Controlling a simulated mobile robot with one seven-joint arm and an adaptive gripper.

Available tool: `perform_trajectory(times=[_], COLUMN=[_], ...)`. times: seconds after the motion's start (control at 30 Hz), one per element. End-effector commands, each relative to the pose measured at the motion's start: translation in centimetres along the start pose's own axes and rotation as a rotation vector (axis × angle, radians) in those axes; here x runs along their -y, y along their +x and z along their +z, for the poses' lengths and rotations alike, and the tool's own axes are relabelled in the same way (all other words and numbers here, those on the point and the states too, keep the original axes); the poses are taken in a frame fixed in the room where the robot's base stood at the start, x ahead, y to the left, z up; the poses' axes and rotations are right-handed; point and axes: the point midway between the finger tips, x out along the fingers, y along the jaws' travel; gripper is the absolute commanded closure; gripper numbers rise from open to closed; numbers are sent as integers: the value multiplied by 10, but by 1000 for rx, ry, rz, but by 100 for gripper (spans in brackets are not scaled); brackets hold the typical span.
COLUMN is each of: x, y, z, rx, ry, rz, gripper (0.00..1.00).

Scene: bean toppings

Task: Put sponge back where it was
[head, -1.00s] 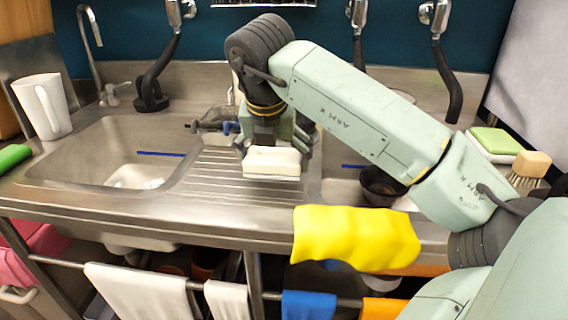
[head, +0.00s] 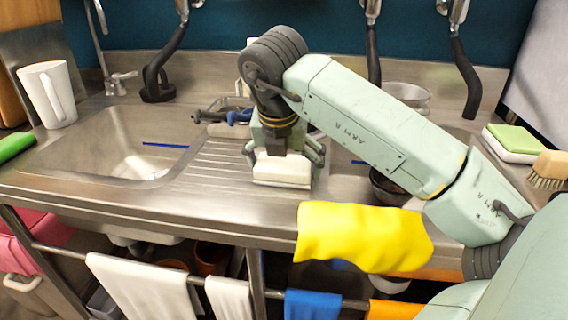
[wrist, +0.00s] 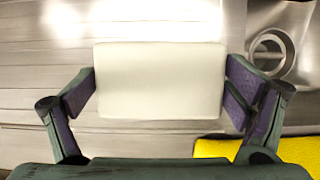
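A white rectangular sponge (head: 283,172) is between the fingers of my gripper (head: 284,155), low over the ribbed drainboard (head: 215,172) near its front.
A dark bowl (head: 388,188) is right of my gripper. A yellow cloth-like item (head: 365,238) is at the front edge. A green-topped white block (head: 515,142) and a brush (head: 550,170) are far right.

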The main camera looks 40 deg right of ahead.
Motion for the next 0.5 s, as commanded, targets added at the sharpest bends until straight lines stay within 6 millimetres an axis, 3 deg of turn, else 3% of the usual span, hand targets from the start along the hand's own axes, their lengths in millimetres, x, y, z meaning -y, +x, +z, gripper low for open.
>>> perform_trajectory(times=[0.37, 0.5], x=[0, 0], y=[-1, -11], z=[0, 3], rx=[0, 1], ry=[0, 0], rz=[0, 0], gripper=[0, 0])
